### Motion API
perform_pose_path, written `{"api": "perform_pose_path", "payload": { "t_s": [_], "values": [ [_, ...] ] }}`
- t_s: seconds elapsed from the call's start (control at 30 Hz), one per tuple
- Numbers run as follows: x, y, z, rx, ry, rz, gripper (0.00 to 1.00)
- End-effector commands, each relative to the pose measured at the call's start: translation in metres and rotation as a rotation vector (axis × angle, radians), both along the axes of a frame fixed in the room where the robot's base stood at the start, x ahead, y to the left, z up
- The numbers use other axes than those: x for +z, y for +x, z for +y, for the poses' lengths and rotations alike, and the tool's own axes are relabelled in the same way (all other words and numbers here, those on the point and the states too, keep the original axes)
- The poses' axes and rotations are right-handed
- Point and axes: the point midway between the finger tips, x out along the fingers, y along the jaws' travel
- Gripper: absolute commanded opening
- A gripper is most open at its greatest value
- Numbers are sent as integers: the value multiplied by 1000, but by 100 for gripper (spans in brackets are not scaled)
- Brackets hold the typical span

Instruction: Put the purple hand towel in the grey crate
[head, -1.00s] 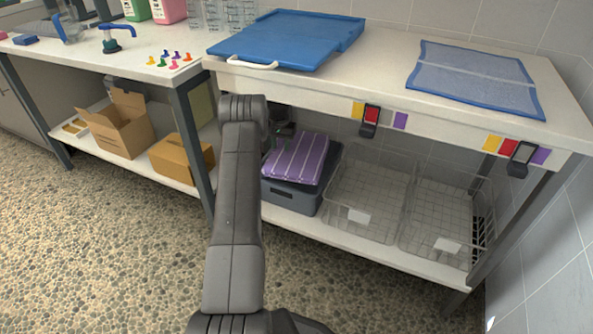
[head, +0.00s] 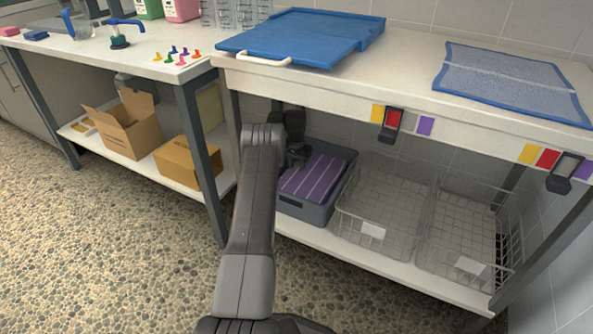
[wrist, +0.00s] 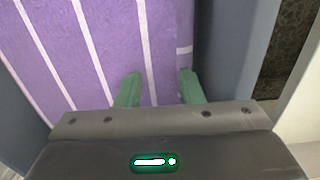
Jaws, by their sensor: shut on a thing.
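The purple hand towel (head: 313,178) with pale stripes is folded and lies inside the grey crate (head: 318,212) on the lower shelf. My gripper (head: 297,158) is at the towel's upper left part in the head view. In the wrist view, my gripper's green fingers (wrist: 160,88) are shut on the towel (wrist: 95,45) near its edge, with a narrow strip of it between them. The crate wall (wrist: 215,60) shows just right of the towel there. My arm hides the crate's left side in the head view.
Two wire baskets (head: 381,222) (head: 455,245) stand right of the crate on the shelf. The table top (head: 412,75) overhangs the crate and carries a blue lid (head: 300,38) and a blue mesh mat (head: 510,80). A table leg (head: 199,150) stands left of my arm.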

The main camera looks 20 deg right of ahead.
Motion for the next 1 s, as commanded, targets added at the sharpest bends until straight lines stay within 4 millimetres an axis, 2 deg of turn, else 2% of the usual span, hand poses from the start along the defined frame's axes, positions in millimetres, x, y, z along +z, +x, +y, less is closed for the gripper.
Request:
{"api": "perform_pose_path", "payload": {
  "t_s": [0.77,0.8,0.87,1.0],
  "values": [
    [-12,1,0,1,-2,-3,8],
    [-13,1,0,0,-2,-3,42],
    [-13,1,0,0,-2,-3,54],
    [-13,1,0,0,-2,-3,56]
  ]
}}
